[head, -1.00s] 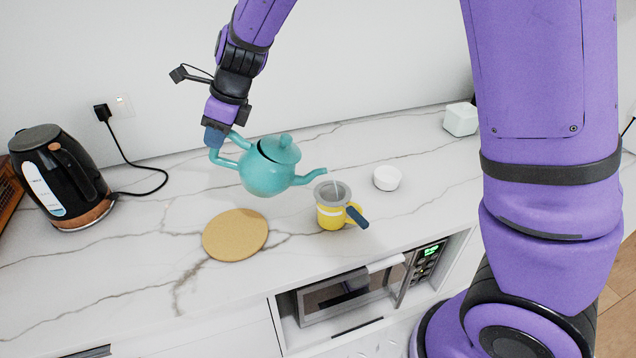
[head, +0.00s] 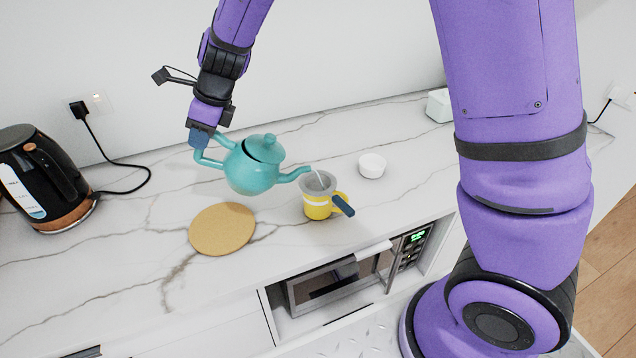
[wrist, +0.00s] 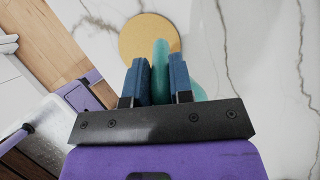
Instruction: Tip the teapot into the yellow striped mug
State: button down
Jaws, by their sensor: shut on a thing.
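The teal teapot (head: 250,172) is held above the counter, tilted with its spout to the right. My gripper (head: 201,139) is shut on the teapot's handle at its left. In the wrist view, the two blue fingers of my gripper (wrist: 160,80) close on either side of the teal handle (wrist: 161,62). The yellow mug with a pale stripe (head: 318,208) stands upright on the counter. The spout tip is just above and left of its rim. A thin pale stream shows between spout and strainer.
A round tan mat (head: 221,230) lies bare left of the mug. A small white bowl (head: 372,166) stands behind and right of the mug. A black kettle (head: 42,182) is at far left, a white box (head: 439,106) at the back. A microwave (head: 335,283) sits below the counter.

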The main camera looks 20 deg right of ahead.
jog(key=shift+s+d+r+y, duration=0.15)
jog(key=shift+d+r+y, duration=0.2)
jog(key=shift+r, duration=0.4)
dwell(0.4)
jog(key=shift+d+r, duration=0.1)
jog(key=shift+d, duration=0.05)
jog(key=shift+s+d+r+t+y, duration=0.15)
jog(key=shift+d+r+t+y, duration=0.15)
jog(key=shift+d+r+y, duration=0.25)
dwell(4.7)
